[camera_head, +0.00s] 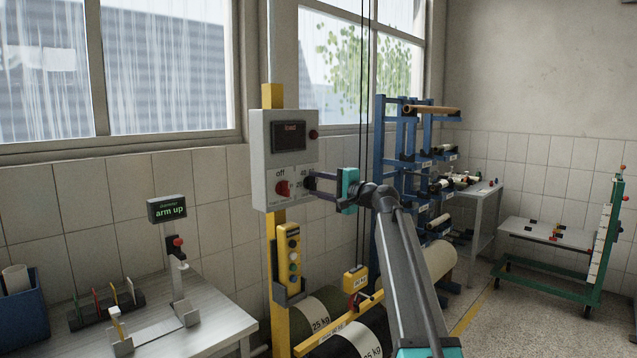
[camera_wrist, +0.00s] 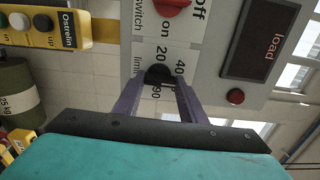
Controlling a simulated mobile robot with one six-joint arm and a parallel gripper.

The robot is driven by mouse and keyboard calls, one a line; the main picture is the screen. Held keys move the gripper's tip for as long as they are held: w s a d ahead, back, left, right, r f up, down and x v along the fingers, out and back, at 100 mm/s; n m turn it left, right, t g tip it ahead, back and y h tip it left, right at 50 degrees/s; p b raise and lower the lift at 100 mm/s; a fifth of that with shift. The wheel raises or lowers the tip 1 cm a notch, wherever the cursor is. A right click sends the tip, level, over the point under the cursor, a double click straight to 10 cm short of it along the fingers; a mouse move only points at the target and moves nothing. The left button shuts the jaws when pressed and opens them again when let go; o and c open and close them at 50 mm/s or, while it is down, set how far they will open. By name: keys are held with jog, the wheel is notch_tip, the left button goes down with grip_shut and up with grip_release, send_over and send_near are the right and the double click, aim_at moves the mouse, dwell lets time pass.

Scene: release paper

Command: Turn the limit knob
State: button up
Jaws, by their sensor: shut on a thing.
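The limit knob (camera_wrist: 158,74) is a small black knob on the grey control box (camera_head: 258,150). In the wrist view it sits between the two purple fingertips of my gripper (camera_wrist: 160,82), with the printed numbers 20, 40 and 90 around it and the word "limit" beside it. My gripper is shut on the knob. In the head view my gripper (camera_head: 311,184) reaches the box's front from the right, and its fingers hide most of the knob. The knob's pointer direction cannot be made out.
A red on/off switch (camera_head: 283,188) sits just left of the knob, below a dark load display (camera_head: 288,136) and a red lamp (camera_head: 313,135). A yellow pendant (camera_head: 289,252) hangs below the box. A blue roll rack (camera_head: 380,150) stands behind my arm.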

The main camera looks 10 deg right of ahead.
jog(key=shift+w+d+m+p, duration=0.15)
jog(key=shift+m+p, duration=1.25)
jog(key=shift+m, duration=1.5)
jog(key=o, duration=1.1)
jog(key=shift+c, duration=0.2)
jog(key=shift+s+d+f, duration=0.1)
jog(key=shift+s+d, duration=0.15)
jog(key=shift+s, duration=0.25)
jog(key=b+v, duration=0.4)
jog(key=v, duration=0.9)
jog(key=shift+w+a, duration=0.1)
